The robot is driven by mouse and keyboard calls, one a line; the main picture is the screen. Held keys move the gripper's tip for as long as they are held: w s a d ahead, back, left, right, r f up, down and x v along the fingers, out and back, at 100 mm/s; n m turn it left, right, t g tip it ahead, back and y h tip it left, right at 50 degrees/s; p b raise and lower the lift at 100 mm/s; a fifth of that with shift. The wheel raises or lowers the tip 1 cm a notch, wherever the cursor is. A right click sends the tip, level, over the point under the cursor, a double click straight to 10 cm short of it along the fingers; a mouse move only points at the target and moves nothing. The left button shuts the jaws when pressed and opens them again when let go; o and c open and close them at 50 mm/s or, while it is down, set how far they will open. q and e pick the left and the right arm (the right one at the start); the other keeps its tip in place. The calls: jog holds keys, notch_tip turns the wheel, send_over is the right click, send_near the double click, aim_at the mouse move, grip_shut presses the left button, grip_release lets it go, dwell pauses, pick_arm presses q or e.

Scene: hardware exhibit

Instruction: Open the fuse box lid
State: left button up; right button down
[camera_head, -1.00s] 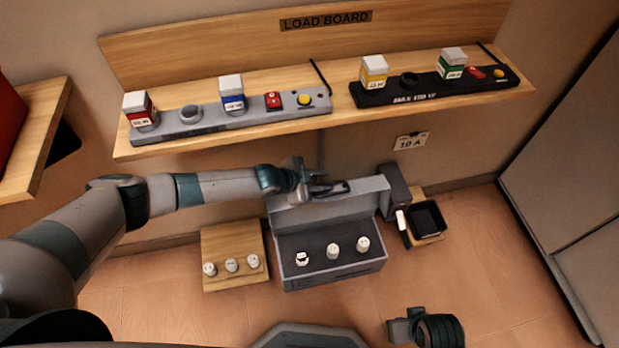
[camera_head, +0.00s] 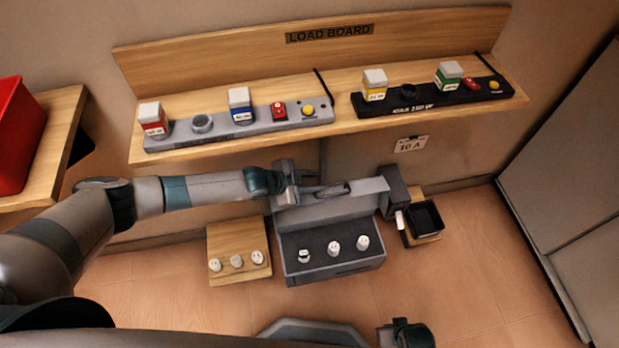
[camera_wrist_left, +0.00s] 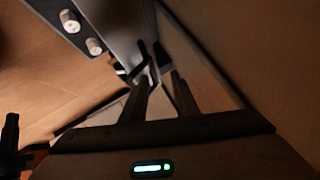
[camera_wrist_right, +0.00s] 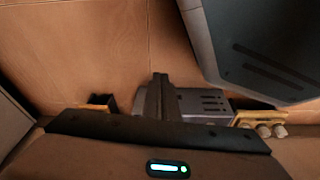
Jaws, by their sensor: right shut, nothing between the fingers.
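The grey fuse box (camera_head: 330,267) stands on the floor at the wall, with several white-topped fuses inside. Its lid (camera_head: 345,207) is raised and stands upright along the back of the box. My left gripper (camera_head: 325,190) is at the lid's upper edge; a dark piece by its fingers may be the handle. In the left wrist view my left gripper's fingers (camera_wrist_left: 162,82) are apart, close beside the lid panel (camera_wrist_left: 115,25). I cannot tell whether they touch it. My right gripper (camera_wrist_right: 158,85) is shut and empty, well in front of the box.
A wooden block with white fuses (camera_head: 240,275) is left of the box. A black tray (camera_head: 425,218) is at its right. The load board shelf (camera_head: 345,125) hangs above. A red bin (camera_head: 18,135) is at the far left. The floor in front is clear.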

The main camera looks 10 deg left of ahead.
pick_arm(q)
jog(key=shift+s+a+r+p, duration=0.3)
jog(key=shift+a+r+p, duration=0.1)
jog(key=shift+r+p, duration=0.15)
pick_arm(e)
jog(key=shift+s+f, duration=0.3)
jog(key=shift+f, duration=0.6)
pick_arm(q)
jog(key=shift+d, duration=0.1)
pick_arm(e)
jog(key=shift+d, duration=0.1)
